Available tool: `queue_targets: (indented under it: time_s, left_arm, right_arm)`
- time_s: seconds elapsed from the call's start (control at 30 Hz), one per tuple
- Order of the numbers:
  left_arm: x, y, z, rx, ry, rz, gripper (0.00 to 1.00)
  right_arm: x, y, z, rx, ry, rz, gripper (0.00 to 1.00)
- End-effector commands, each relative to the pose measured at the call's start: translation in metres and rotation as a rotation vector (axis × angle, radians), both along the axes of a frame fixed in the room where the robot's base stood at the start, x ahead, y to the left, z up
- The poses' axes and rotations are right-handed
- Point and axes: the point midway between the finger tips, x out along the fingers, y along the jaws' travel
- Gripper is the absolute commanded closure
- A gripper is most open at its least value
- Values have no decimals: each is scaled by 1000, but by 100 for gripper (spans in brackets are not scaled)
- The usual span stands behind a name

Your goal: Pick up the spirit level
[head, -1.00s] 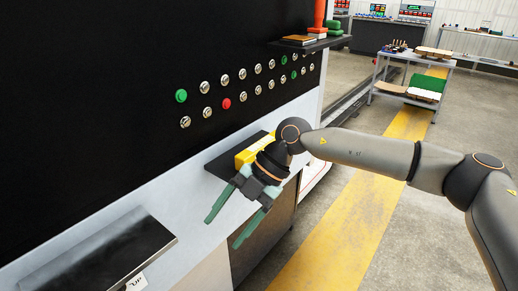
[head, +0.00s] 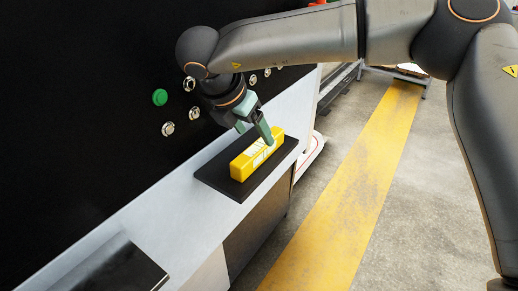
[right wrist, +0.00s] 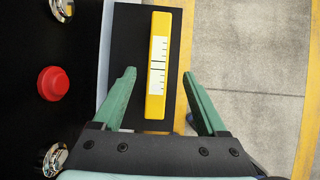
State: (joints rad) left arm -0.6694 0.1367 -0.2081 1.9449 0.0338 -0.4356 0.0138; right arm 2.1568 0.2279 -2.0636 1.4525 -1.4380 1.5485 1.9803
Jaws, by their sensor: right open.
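The spirit level is a yellow bar (head: 252,160) with white marked panels. It lies on a small black shelf (head: 225,186) that juts from the machine's front. My right gripper (head: 255,131) is above the far end of the level, with its green fingers apart and pointing down. In the right wrist view the level (right wrist: 158,65) runs lengthwise between and beyond the two open fingertips (right wrist: 159,75), with nothing gripped. Its near end lies between the fingers. I cannot tell the remaining height above it. My left gripper is not in view.
The black panel with buttons, including a green one (head: 160,97) and a red one (right wrist: 55,84), stands close beside the shelf. Another dark shelf (head: 120,272) is at the lower left. The floor with a yellow stripe (head: 350,185) is clear to the right.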

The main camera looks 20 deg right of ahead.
Motion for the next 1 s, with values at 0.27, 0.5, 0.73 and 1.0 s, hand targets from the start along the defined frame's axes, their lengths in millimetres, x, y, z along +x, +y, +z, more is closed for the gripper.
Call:
queue_targets:
  time_s: [0.27, 0.5, 0.73, 1.0]
  left_arm:
    - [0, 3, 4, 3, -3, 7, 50]
    - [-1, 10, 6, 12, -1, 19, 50]
    - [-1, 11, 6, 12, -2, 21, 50]
    - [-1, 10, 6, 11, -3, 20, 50]
  right_arm:
    - [7, -8, -22, 0, 4, 2, 25]
    - [17, -19, -53, 1, 3, 1, 25]
    - [20, -22, -60, 3, 1, 3, 25]
    - [19, -22, -60, 3, 1, 3, 44]
